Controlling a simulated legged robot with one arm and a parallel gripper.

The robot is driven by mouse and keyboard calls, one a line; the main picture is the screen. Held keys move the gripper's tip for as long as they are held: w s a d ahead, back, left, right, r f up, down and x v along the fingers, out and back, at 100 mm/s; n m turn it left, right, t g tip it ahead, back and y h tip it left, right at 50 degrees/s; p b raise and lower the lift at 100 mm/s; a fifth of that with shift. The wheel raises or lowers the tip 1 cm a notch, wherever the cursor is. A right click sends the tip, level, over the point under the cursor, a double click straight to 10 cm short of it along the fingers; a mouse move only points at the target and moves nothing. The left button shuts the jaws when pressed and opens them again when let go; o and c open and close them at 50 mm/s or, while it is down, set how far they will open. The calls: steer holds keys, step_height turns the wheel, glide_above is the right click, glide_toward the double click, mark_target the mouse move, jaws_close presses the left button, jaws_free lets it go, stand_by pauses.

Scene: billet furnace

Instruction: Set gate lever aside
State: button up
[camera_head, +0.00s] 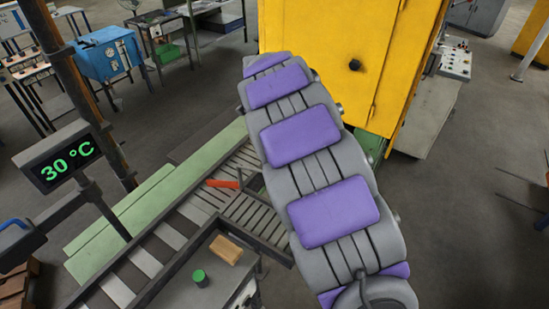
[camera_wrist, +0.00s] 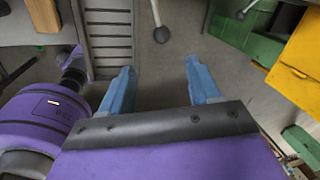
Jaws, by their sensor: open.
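In the wrist view, my gripper (camera_wrist: 160,72) is open, with its two blue fingers wide apart and nothing between them. A grey lever with a round knob (camera_wrist: 161,34) shows just beyond the fingertips, near the middle of the gap and apart from both fingers. A second knobbed lever (camera_wrist: 241,14) stands farther right. Neither is labelled, so I cannot tell which is the gate lever. In the head view, a red handle (camera_head: 222,184) lies over the slatted conveyor, left of my arm. My gripper is hidden in the head view.
The slatted conveyor (camera_head: 168,233) runs beside a grey bench (camera_head: 212,284) bearing a wooden block (camera_head: 226,249) and a green cylinder (camera_head: 200,278). A yellow cabinet (camera_head: 330,50) stands behind my arm. A display reading 30 °C (camera_head: 68,163) is at left. Open floor (camera_head: 470,230) lies right.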

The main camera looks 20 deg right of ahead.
steer(key=r, duration=0.3)
steer(key=shift+s+a, duration=0.15)
steer(key=shift+s, duration=0.05)
steer(key=s+f+n+g+b, duration=0.1)
steer(key=s+f+n+b, duration=0.3)
steer(key=s+n, duration=0.4)
steer(key=s+a+f+n+g+b, duration=0.1)
steer(key=s+f+n+b, duration=0.3)
steer(key=s, duration=1.5)
steer(key=s+a+f+n+g+y+b, duration=0.1)
steer(key=s+f+n+b, duration=0.3)
steer(key=s+n, duration=0.8)
steer(key=s, duration=0.2)
steer(key=shift+s+f+g, duration=0.3)
steer(key=shift+s+f, duration=0.05)
steer(key=shift+c, duration=0.2)
